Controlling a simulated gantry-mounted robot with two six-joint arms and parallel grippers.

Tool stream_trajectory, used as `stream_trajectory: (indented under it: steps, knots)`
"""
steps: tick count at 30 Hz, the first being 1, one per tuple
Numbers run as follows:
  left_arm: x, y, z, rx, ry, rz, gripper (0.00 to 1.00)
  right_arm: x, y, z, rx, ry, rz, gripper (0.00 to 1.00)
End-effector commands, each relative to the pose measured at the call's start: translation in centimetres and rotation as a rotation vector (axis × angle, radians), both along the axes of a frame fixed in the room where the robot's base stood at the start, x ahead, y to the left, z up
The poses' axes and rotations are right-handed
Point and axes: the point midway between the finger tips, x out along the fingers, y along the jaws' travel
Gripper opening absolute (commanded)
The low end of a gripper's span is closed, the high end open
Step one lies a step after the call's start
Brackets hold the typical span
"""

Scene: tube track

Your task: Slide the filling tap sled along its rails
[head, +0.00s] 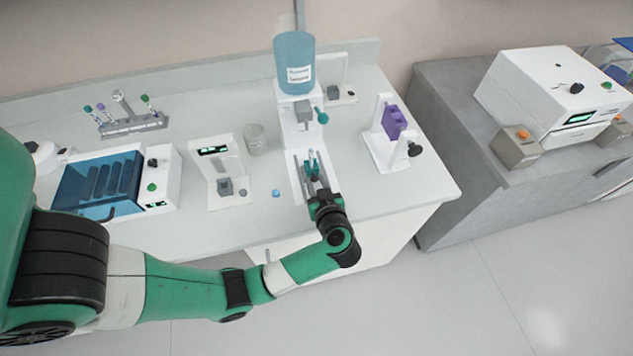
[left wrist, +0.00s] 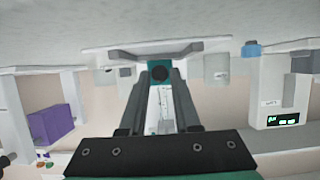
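The filling station stands at the back centre in the head view, with a blue tank (head: 294,62) on top. Its grey tap (head: 304,112) has a teal knob (head: 322,118). Below it, a white base (head: 296,188) carries the rails running toward the front. A teal upright part (head: 313,160), seemingly on the sled, stands over the rails. My left gripper (head: 318,186) is low at their front end, at this part. In the left wrist view a teal block (left wrist: 160,64) with a dark round face shows between the finger ends. The fingers are apart, but contact is unclear. My right gripper is out of view.
A white stand with a purple block (head: 393,121) is to the right. A white stand with a display (head: 213,160), a glass beaker (head: 255,139) and a small blue cap (head: 276,193) are to the left. A tube rack (head: 132,126) and blue-lidded machine (head: 98,184) are further left.

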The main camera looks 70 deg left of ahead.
Motion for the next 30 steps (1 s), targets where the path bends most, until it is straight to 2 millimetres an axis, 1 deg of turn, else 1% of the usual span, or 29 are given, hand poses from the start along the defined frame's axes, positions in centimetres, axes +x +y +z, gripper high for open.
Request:
stream_trajectory:
  steps: [1,4,5,30]
  knots:
    - [0.0,-0.01,0.0,0.0,0.0,0.0,0.2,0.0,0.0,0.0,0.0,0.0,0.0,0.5]
    - [0.0,-0.02,0.01,0.0,0.0,0.0,0.02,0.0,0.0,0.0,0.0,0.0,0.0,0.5]
    - [0.0,-0.02,0.01,0.0,0.0,0.0,0.0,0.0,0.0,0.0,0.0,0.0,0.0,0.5]
    - [-0.01,-0.02,0.01,0.0,0.0,0.0,0.0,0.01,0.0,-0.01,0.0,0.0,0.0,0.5]
